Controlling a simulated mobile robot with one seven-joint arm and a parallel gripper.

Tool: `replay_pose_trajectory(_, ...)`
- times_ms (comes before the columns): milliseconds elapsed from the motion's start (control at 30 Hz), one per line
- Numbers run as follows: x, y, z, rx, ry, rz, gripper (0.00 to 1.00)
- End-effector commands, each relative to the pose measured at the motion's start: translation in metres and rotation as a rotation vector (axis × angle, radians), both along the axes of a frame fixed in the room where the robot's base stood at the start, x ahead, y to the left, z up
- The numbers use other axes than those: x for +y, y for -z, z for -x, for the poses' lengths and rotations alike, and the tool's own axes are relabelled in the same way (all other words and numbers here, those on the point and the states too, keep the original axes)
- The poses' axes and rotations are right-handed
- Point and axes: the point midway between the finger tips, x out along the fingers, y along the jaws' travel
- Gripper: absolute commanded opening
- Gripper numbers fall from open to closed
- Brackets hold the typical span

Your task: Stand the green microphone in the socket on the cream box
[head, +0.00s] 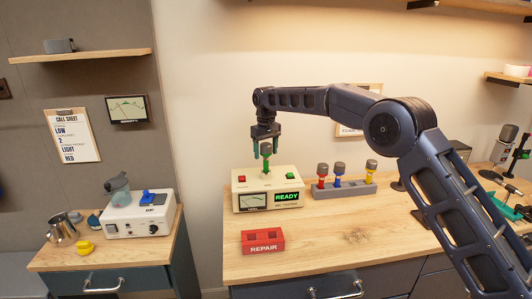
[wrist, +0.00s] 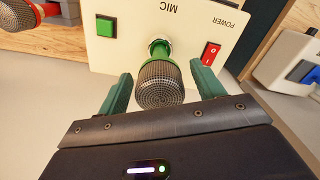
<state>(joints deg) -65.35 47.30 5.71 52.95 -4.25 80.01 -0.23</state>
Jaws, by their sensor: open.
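The green microphone (head: 266,156) stands upright on top of the cream box (head: 248,184), with a grey mesh head and green body. In the wrist view the microphone (wrist: 160,80) has its green lower end at the metal socket (wrist: 158,46) beside the word MIC. My gripper (head: 265,152) is above the box, open, with one green finger on each side of the microphone. In the wrist view the fingers of my gripper (wrist: 161,88) stand apart from the mesh head, with gaps on both sides. The box's display (head: 287,197) reads READY.
A grey rack (head: 350,190) holding red, blue and yellow microphones stands right of the box. A red REPAIR block (head: 263,242) lies in front. A white device (head: 138,215) is on the left cabinet. The wooden counter front is mostly clear.

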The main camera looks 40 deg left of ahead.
Motion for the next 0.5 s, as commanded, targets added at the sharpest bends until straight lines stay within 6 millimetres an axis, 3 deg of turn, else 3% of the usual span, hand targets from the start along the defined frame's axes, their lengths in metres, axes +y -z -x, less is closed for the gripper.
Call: replay_pose_trajectory(500, 0.001, -0.085, 0.000, -0.001, 0.000, -0.004, 0.67)
